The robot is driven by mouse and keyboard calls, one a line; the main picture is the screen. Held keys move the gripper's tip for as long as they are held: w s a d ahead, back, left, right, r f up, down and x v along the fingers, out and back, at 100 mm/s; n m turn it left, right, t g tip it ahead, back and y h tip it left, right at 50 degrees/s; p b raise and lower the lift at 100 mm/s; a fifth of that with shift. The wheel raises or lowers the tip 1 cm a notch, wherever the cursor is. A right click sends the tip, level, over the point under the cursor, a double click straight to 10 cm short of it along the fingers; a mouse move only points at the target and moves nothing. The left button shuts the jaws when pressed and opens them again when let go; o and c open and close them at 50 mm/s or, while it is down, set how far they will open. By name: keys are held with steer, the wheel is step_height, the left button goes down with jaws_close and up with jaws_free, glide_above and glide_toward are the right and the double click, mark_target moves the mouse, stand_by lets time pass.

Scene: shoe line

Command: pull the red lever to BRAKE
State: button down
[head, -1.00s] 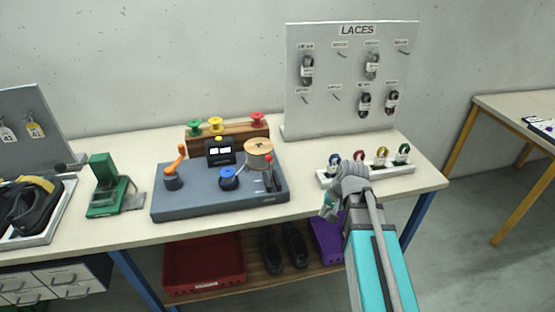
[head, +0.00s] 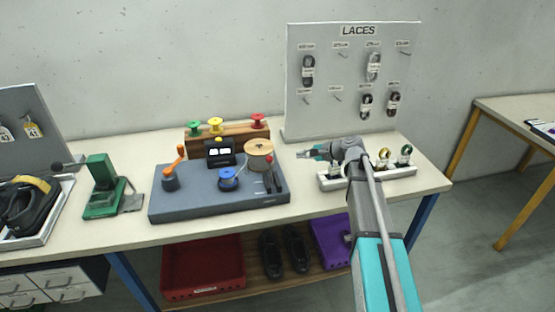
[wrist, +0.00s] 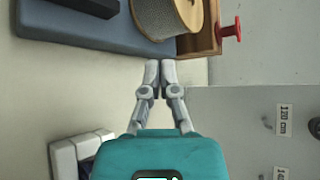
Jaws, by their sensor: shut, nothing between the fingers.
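The red lever (head: 268,160) stands at the right end of the grey machine base (head: 215,205), in front of the wooden spool (head: 258,150). My gripper (head: 301,154) is shut and empty, to the right of the lever and apart from it, pointing left across the bench. In the wrist view my gripper's fingertips (wrist: 160,64) are together just short of the base's edge, with the grey-wound spool (wrist: 165,15) beyond them. The red knob is not clearly seen in the wrist view. The BRAKE label is too small to read.
A wooden rack (head: 230,134) with coloured spools stands behind the base. The white lace stand (head: 375,177) lies below my wrist, partly hidden by it. The LACES board (head: 345,80) rises behind. An orange crank (head: 172,170) and blue knob (head: 228,181) stand on the base.

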mark_target(271, 170)
steer(key=b+x, duration=0.4)
steer(key=x, duration=0.6)
steer(key=shift+f, duration=0.1)
steer(key=shift+s+a+r+p, duration=0.2)
steer(key=shift+s+r+p, duration=0.45)
steer(key=shift+s+r, duration=0.3)
steer(key=shift+s+a+r+p, duration=0.1)
steer(key=shift+s+p, duration=0.1)
steer(key=shift+s, duration=0.15)
steer(key=shift+s+a+r+p, duration=0.1)
steer(key=shift+s+r+p, duration=0.05)
steer(key=shift+s, duration=0.25)
steer(key=shift+d, duration=0.15)
steer(key=shift+s+a, duration=0.1)
steer(key=shift+a, duration=0.2)
